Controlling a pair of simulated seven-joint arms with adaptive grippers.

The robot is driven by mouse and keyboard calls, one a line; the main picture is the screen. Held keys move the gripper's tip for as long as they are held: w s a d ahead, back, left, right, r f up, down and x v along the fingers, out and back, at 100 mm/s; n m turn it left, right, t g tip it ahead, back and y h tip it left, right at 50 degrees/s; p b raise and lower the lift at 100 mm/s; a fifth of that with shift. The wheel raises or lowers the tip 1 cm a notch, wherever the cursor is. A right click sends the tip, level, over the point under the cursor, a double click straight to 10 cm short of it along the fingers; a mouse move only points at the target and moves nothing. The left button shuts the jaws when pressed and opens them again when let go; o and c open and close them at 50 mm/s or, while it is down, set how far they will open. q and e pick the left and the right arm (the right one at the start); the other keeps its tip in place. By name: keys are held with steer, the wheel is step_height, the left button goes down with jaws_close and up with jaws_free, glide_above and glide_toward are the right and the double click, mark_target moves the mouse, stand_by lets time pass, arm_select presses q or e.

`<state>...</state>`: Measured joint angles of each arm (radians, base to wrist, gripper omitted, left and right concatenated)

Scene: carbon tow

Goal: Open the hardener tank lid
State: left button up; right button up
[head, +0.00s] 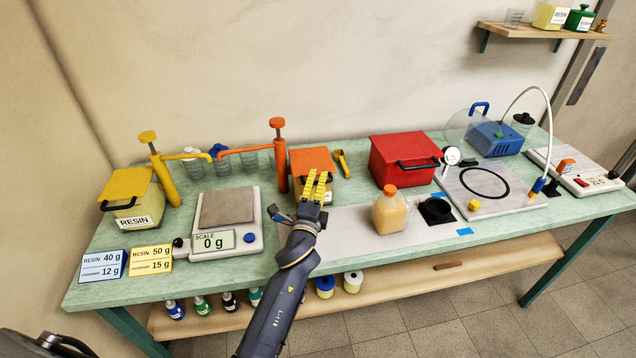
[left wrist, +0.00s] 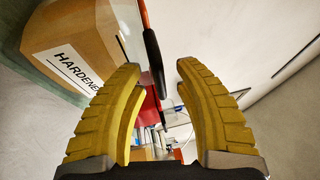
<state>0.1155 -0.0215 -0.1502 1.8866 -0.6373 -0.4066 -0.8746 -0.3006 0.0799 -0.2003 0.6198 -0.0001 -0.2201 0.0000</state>
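The hardener tank is a beige box with an orange lid (head: 311,158) and a black front handle (head: 323,168). The lid lies closed on top in the head view. My left gripper (head: 316,185) is in front of the tank, hiding much of its front. In the left wrist view my left gripper (left wrist: 162,72) is open, its yellow fingers apart with nothing held. The tank body (left wrist: 78,30) with its HARDENER label fills the upper left there, and the black handle (left wrist: 153,55) shows between the fingertips; contact cannot be told. My right gripper is not in view.
An orange pump (head: 280,160) stands left of the tank, with the scale (head: 226,210) further left. A red box (head: 403,158) and a bottle of yellowish liquid (head: 390,213) stand to the right. A small yellow-handled tool (head: 341,160) lies close beside the tank.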

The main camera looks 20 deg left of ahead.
arm_select(q)
jaws_close()
stand_by(0.3)
stand_by(0.3)
